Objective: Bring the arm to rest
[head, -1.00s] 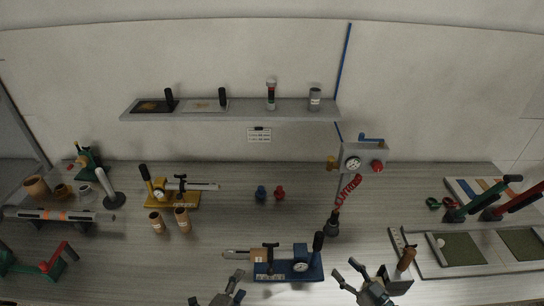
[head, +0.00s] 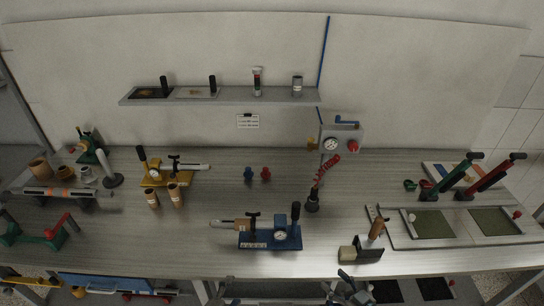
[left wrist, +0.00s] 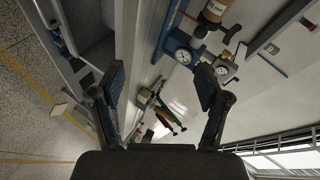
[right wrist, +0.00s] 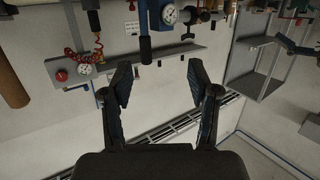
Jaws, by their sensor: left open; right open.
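My right gripper (head: 350,288) is at the bottom of the head view, below the bench's front edge and apart from the bench objects. In the right wrist view its two fingers (right wrist: 159,80) are spread with nothing between them. My left gripper is open and empty in the left wrist view (left wrist: 160,87). In the head view the left arm is at most a dark, unclear shape at the bottom edge. The nearest bench items are a blue fixture with a gauge (head: 270,236) and a dark stand with a brown handle (head: 368,245).
The grey bench (head: 230,205) carries a yellow fixture (head: 165,176), a red coiled hose (head: 326,168), and green and red levers (head: 480,180). A wall shelf (head: 230,96) is behind. Below the bench's front edge are a blue drawer (head: 105,283) and dark bins (head: 410,290).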

